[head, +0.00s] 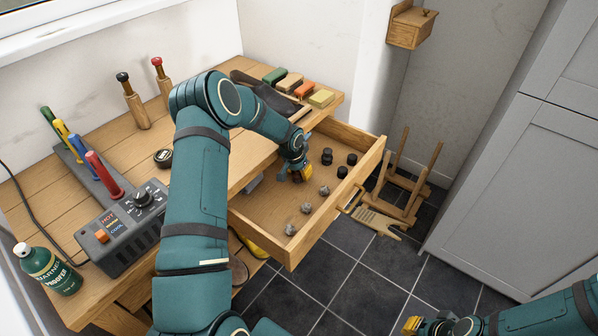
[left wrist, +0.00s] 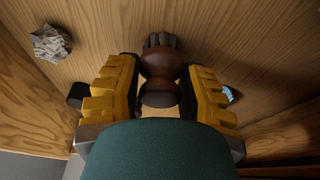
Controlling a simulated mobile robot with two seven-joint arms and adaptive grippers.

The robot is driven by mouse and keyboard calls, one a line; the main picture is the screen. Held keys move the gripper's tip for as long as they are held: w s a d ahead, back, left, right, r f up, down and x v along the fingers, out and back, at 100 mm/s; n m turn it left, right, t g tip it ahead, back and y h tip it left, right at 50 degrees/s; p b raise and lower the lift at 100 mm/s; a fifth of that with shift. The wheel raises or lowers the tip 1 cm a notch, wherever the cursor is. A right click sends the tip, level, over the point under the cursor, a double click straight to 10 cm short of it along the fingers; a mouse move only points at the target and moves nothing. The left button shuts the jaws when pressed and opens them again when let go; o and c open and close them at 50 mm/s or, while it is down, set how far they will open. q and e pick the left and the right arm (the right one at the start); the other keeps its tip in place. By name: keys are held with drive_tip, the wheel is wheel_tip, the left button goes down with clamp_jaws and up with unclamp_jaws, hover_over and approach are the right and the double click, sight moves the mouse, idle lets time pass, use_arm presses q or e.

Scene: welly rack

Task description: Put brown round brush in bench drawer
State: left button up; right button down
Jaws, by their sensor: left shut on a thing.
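The brown round brush (left wrist: 162,78) has a turned brown wooden handle and dark bristles at its far end. In the left wrist view it is between the yellow fingers of my left gripper (left wrist: 160,98), which is shut on it. In the head view my left gripper (head: 300,172) is inside the open bench drawer (head: 268,205), low near its floor; the brush is mostly hidden there. I cannot tell whether the bristles touch the drawer floor. My right gripper (head: 412,325) is at the bottom edge, away from the drawer; its fingers are too small to judge.
The drawer holds several dark round pieces (head: 342,172) and grey crumpled lumps (head: 306,208). The workbench (head: 130,150) carries a control box (head: 122,228), a green bottle (head: 48,270), coloured handles and blocks (head: 320,98). A wooden rack (head: 405,185) stands right of the drawer.

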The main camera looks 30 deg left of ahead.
use_arm(q)
drive_tip(key=shift+f, duration=0.15)
drive_tip(key=shift+f, duration=0.1)
drive_tip(key=o, duration=1)
drive_tip(key=shift+r, duration=0.4)
drive_tip(key=shift+s+r+p, duration=0.15)
drive_tip(key=shift+r+p, duration=0.2)
drive_tip(key=shift+r, duration=0.3)
drive_tip(key=s, duration=1.2)
drive_tip(key=shift+a+f+p, duration=0.2)
drive_tip(key=shift+a+p, duration=0.05)
drive_tip(key=shift+p, duration=0.05)
